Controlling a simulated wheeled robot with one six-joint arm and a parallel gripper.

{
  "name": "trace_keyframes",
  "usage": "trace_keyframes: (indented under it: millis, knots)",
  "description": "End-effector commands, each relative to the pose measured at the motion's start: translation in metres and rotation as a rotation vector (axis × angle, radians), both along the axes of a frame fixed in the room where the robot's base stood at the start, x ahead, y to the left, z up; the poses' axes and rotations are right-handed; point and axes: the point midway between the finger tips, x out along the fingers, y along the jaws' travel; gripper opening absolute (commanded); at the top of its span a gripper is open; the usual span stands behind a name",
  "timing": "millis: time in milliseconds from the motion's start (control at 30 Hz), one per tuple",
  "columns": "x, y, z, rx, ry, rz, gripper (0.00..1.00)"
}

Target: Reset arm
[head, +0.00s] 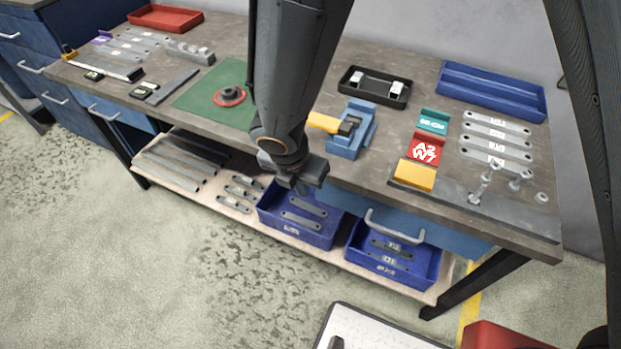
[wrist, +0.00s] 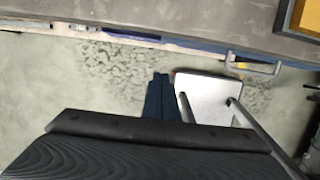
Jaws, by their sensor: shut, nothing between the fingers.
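My gripper (head: 294,188) hangs at the end of my dark arm in the head view, in front of the workbench's front edge and over the left blue bin on the lower shelf. Its fingers are small and dark there, with nothing held between them. In the wrist view my gripper's dark fingers (wrist: 160,98) point together toward the floor and are shut and empty. The workbench (head: 300,130) runs across the head view, and its front edge shows along the top of the wrist view.
Blue bins (head: 262,215) (head: 352,262) with brackets stand on the lower shelf (head: 215,212). A drawer handle (head: 394,228) sticks out of the bench front. A blue vise (head: 352,140), green mat (head: 195,97) and several brackets lie on top. Open floor (head: 150,270) lies in front.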

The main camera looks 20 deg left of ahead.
Motion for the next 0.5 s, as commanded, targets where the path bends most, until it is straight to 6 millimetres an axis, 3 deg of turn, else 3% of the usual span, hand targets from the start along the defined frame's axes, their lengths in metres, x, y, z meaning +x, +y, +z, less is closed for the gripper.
trace_keyframes:
  millis: [333,433,500]
  knots:
    - [0.005,-0.006,0.004,0.006,0.002,-0.041,0.00]
    - [0.022,-0.027,0.013,0.032,0.004,-0.191,0.00]
    - [0.039,-0.051,0.022,0.062,0.009,-0.366,0.00]
